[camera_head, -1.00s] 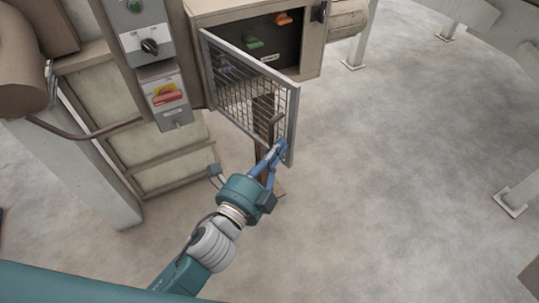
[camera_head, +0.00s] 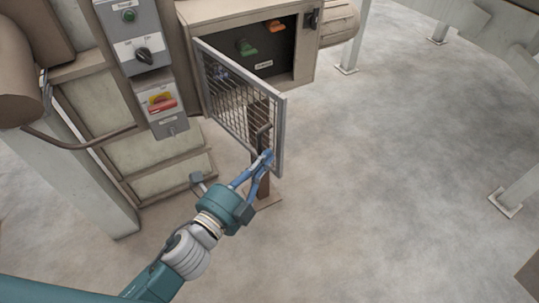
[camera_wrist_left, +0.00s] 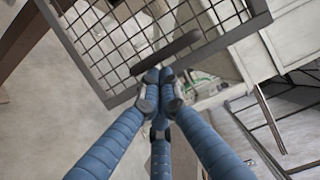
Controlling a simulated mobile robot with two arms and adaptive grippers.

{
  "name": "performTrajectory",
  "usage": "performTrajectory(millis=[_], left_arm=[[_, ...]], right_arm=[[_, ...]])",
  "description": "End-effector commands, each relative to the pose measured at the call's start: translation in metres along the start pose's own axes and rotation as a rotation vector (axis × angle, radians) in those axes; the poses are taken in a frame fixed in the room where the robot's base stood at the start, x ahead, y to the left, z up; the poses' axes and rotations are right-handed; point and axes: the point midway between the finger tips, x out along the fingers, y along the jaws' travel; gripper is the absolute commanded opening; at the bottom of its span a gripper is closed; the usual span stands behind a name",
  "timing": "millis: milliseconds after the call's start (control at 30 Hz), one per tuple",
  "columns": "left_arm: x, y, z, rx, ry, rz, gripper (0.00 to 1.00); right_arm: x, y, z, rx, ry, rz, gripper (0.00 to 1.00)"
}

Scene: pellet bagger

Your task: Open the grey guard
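The grey guard (camera_head: 280,140) is a mesh door in a grey frame. It stands swung out from the cabinet, hinged on its left side. A dark bar handle (camera_head: 263,136) sits near its free edge; the handle (camera_wrist_left: 166,54) also crosses the mesh in the left wrist view. My left gripper (camera_head: 266,156) is at the lower end of the handle, by the free edge. In the wrist view its blue fingertips (camera_wrist_left: 159,77) are together right at the bar. I cannot tell whether they pinch the handle or only touch it. My right gripper is not in view.
The cabinet (camera_head: 303,62) behind the guard shows a green (camera_head: 246,47) and an orange part (camera_head: 275,26) inside. A control box (camera_head: 143,50) with a knob and a red switch stands left of the guard.

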Motion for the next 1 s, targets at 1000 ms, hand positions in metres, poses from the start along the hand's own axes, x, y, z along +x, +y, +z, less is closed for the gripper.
performTrajectory(millis=[1000], left_arm=[[-0.115, 0.002, 0.088, 0.003, 0.285, -0.002, 0.00]], right_arm=[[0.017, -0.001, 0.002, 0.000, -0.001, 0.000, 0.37]])
